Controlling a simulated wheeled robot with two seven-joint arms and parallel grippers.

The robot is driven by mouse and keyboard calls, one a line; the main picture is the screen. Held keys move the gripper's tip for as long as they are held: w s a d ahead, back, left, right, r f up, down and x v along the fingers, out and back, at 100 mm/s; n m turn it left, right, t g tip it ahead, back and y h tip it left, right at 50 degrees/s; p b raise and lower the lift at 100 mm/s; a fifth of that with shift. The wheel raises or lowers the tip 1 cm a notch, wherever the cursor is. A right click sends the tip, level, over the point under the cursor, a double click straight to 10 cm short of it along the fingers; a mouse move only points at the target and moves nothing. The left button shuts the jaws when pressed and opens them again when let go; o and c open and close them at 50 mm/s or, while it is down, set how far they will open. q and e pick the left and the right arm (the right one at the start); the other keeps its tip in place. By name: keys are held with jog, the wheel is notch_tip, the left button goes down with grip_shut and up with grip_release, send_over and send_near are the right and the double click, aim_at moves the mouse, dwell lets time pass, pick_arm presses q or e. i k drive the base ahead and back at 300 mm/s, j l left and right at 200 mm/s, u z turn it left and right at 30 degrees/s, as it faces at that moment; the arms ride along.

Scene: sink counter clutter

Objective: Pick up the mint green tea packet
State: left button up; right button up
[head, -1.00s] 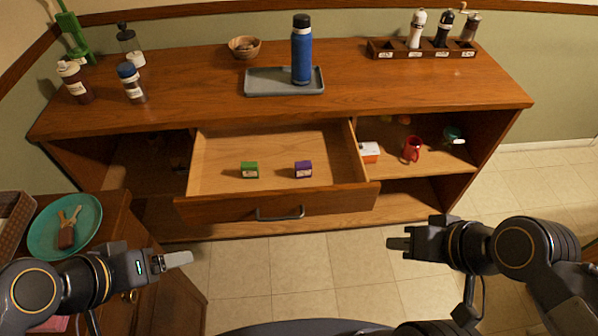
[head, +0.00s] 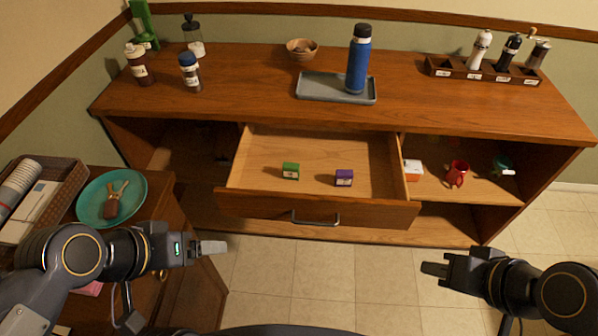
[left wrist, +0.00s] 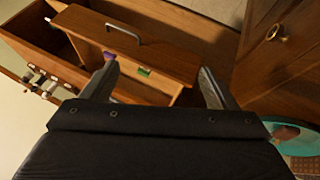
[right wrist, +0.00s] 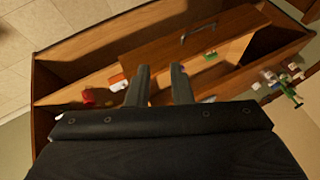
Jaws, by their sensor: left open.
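The mint green tea packet (head: 290,171) is a small green box with a pale label. It sits inside the open drawer (head: 262,184), left of a purple packet (head: 344,177). The green packet also shows in the left wrist view (left wrist: 144,71), between the fingers in the picture but well beyond them. It shows in the right wrist view (right wrist: 210,55) too. My left gripper (head: 212,247) is open and empty, in front of the drawer and to its left. My right gripper (head: 435,268) is empty, in front and to the right; its fingers show a narrow gap.
The drawer front with its handle (head: 316,218) juts out toward me. A blue bottle (head: 358,60) stands on a grey tray (head: 312,87) on the counter. A red mug (head: 457,174) is on the right shelf. A teal plate (head: 132,184) lies on the left side cabinet.

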aim_at(290, 171)
jog(key=i+l+u, duration=0.15)
jog(key=l, duration=0.35)
jog(key=l+u, duration=0.15)
jog(key=l, duration=0.3)
jog(key=i+l+u, duration=0.1)
jog(key=l, duration=0.4)
jog(key=u, duration=1.85)
